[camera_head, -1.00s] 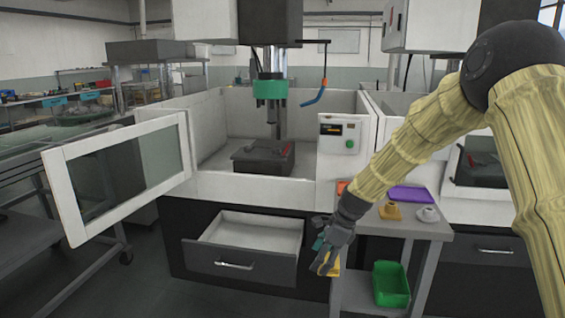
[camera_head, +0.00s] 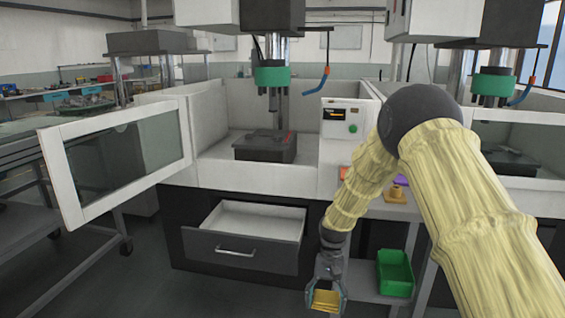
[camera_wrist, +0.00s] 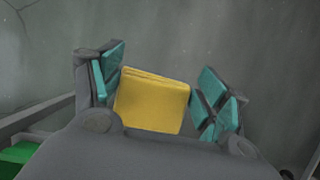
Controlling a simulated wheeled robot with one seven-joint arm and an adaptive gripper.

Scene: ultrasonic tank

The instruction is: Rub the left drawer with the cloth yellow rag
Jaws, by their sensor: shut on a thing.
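The yellow cloth rag (camera_head: 325,301) is held at my gripper (camera_head: 326,290), low at the bottom of the head view. In the wrist view the folded rag (camera_wrist: 152,101) sits between the teal finger pads of my gripper (camera_wrist: 160,95), with grey floor beyond it. The left drawer (camera_head: 240,249) is pulled open under the left machine, its dark front and silver handle facing out. My gripper is to the right of the drawer front and lower than its handle, and the rag appears apart from it.
A side table (camera_head: 381,209) with an orange-yellow piece (camera_head: 397,194) stands right of the drawer. A green bin (camera_head: 395,273) is on its lower shelf. The machine's white-framed door (camera_head: 70,200) stands open at the left. Floor in front of the drawer is clear.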

